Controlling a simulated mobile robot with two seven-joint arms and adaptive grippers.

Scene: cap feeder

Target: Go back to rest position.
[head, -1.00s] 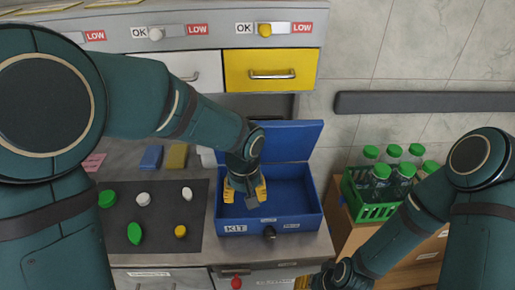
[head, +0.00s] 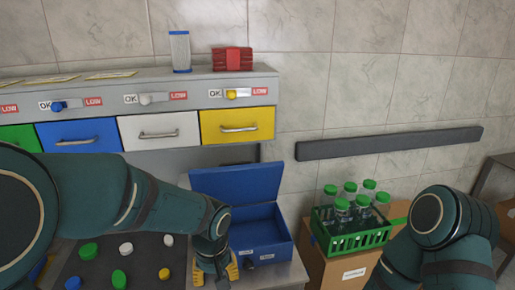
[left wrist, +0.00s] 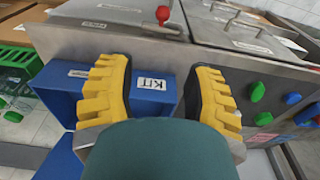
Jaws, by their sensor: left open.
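My left gripper (head: 215,272) with yellow fingers hangs at the front left of the open blue KIT box (head: 273,247), whose lid stands up at the back. In the left wrist view my left gripper (left wrist: 158,70) is open, with nothing held between its fingers. The box's front wall with its KIT label (left wrist: 152,84) shows behind the gap. My right arm (head: 445,235) is folded at the right, and its gripper is out of the picture.
A dark mat (head: 95,266) with several green, white and yellow caps lies left of the gripper. A green crate (head: 345,243) of green-capped bottles stands right of the box on a cardboard box (head: 335,273). Colored drawers, including a yellow one (head: 237,126), line the back.

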